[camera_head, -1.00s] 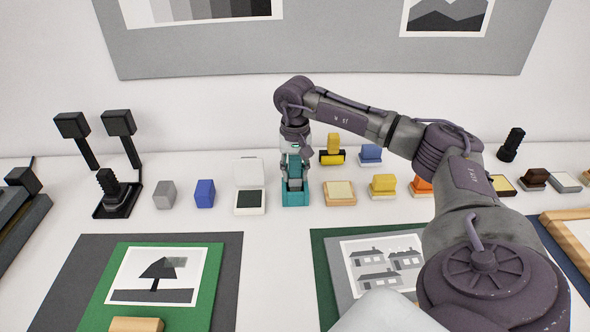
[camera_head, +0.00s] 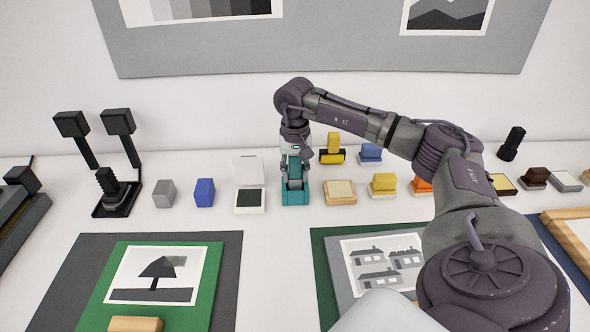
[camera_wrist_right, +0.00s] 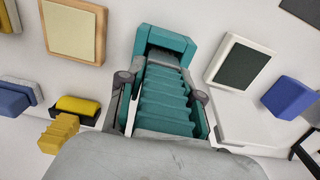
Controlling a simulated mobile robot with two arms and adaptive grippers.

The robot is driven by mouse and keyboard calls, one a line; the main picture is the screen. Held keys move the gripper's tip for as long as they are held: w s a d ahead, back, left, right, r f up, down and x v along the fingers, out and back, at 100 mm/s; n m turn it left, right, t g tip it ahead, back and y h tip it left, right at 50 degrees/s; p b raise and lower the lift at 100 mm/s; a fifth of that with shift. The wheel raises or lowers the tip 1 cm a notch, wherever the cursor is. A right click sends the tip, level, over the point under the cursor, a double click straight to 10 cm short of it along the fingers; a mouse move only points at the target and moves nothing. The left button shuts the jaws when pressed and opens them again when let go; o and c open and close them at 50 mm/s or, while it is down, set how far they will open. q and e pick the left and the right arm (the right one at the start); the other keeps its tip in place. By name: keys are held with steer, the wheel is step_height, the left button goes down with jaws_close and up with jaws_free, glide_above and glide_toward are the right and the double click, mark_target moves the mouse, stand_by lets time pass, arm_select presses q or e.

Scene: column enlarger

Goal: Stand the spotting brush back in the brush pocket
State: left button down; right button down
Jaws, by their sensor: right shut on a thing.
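My right gripper (camera_head: 294,178) points straight down over the teal brush pocket (camera_head: 295,199), behind the middle of the counter. In the right wrist view the gripper (camera_wrist_right: 161,87) is shut on the ribbed teal grip of the spotting brush (camera_wrist_right: 167,104), one finger on each side. The pocket's teal rim (camera_wrist_right: 166,38) shows just beyond the far end of the grip. The brush looks upright and in line with the pocket. Its lower end is hidden, so I cannot tell how deep it sits. My left gripper is not in view.
A white-framed box with a dark pad (camera_head: 249,201) stands close left of the pocket, beside a blue block (camera_head: 204,193). A wooden-framed cream pad (camera_head: 340,192) is close right. A yellow and black roller (camera_head: 332,156) stands behind right. Mounted prints lie in front.

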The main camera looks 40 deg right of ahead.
steer(key=shift+f+b, duration=0.5)
steer(key=shift+f, duration=0.3)
steer(key=c, duration=0.7)
jaws_free()
steer(key=shift+r, duration=0.15)
steer(key=shift+r+p, duration=2.9)
steer(key=shift+r, duration=1)
step_height(320, 180, up, 12)
